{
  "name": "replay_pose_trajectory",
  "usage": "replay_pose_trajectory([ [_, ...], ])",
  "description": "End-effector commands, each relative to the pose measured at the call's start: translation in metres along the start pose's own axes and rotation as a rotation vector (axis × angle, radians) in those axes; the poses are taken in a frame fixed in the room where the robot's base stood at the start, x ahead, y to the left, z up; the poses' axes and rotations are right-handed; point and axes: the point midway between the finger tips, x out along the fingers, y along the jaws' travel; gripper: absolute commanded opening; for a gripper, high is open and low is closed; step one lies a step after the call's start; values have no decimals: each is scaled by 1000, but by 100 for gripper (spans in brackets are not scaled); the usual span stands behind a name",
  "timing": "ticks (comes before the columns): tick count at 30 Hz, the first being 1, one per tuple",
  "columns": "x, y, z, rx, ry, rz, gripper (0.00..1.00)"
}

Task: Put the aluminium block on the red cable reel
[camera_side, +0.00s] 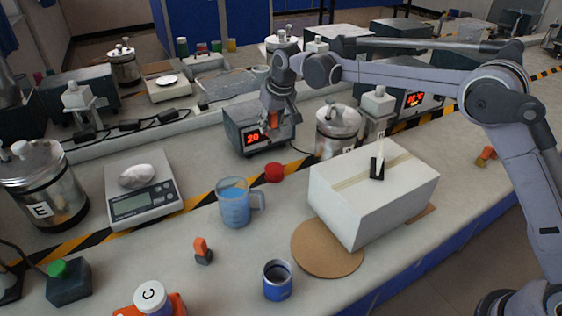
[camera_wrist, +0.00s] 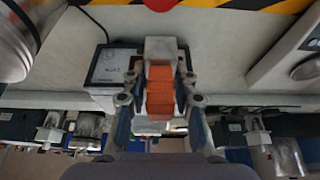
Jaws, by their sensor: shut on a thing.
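My gripper (camera_side: 268,125) is shut on a block with a silver-grey end, which I take as the aluminium block (camera_wrist: 160,49). An orange stepped part of it sits between the fingers (camera_wrist: 160,95) in the wrist view. In the side view the gripper points down, in front of the dark box with a red display, and the held piece is small and partly hidden. The red cable reel (camera_side: 274,172) is a small red cylinder on the bench by the striped tape, nearer the side camera than the gripper. Its edge shows at the top of the wrist view (camera_wrist: 158,4).
The display box (camera_side: 255,128) stands close to the gripper. A blue-filled jug (camera_side: 235,205) and a large white box (camera_side: 370,190) flank the reel's near side. A balance (camera_side: 145,200) is on the left. An orange-topped piece (camera_side: 202,247) stands on the near bench.

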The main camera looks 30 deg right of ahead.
Motion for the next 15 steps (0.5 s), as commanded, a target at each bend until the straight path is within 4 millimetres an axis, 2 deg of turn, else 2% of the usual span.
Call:
replay_pose_trajectory([
  [15,66,0,28,1,0,0,0],
])
